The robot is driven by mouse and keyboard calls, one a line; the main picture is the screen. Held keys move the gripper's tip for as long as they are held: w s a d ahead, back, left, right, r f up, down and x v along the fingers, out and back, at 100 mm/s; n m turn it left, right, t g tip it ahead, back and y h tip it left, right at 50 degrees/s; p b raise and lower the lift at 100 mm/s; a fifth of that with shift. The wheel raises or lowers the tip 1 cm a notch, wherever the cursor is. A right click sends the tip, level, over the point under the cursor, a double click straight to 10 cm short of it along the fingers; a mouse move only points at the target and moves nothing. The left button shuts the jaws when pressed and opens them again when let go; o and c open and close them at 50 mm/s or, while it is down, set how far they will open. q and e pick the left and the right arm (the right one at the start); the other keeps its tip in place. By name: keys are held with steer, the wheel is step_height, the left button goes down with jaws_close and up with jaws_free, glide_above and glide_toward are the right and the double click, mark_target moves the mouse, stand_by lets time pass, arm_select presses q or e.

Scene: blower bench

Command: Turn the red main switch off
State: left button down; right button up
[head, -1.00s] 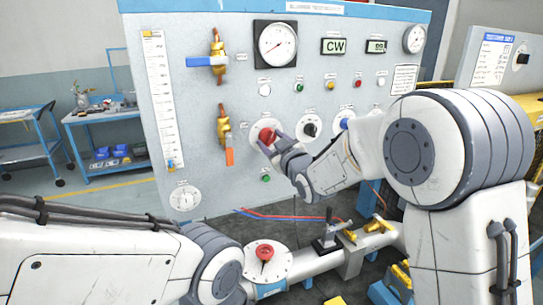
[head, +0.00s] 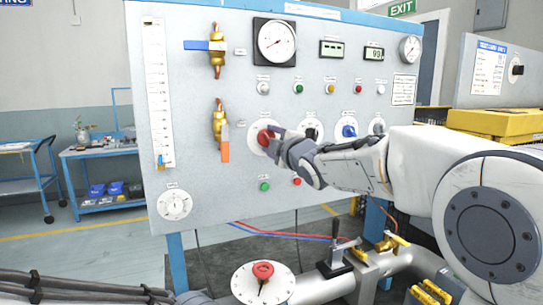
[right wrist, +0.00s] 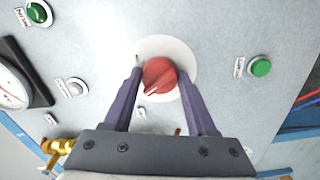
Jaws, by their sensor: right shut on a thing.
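The red main switch (head: 264,138) is a red knob on a white round plate on the upright grey panel (head: 330,195). In the right wrist view the knob (right wrist: 158,76) shows a pale pointer mark toward its lower left. My right gripper (head: 276,140) reaches in from the right and is shut on the knob. In the right wrist view its two dark fingers (right wrist: 161,70) lie one on each side of the knob. The fingers hide part of the knob in the head view. My left gripper is out of view.
A black knob (head: 312,130) and a blue knob (head: 349,131) sit right of the switch. An orange-handled valve (head: 225,143) is close on its left. A green button (head: 264,186) is below. Pipework with another red knob (head: 263,270) lies in front.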

steer(key=shift+n+b, duration=1)
steer(key=shift+n, duration=0.3)
steer(key=o, duration=1.4)
steer(key=shift+c, duration=0.2)
steer(key=b+v, duration=0.1)
steer(key=v, duration=0.9)
steer(key=shift+s, duration=0.15)
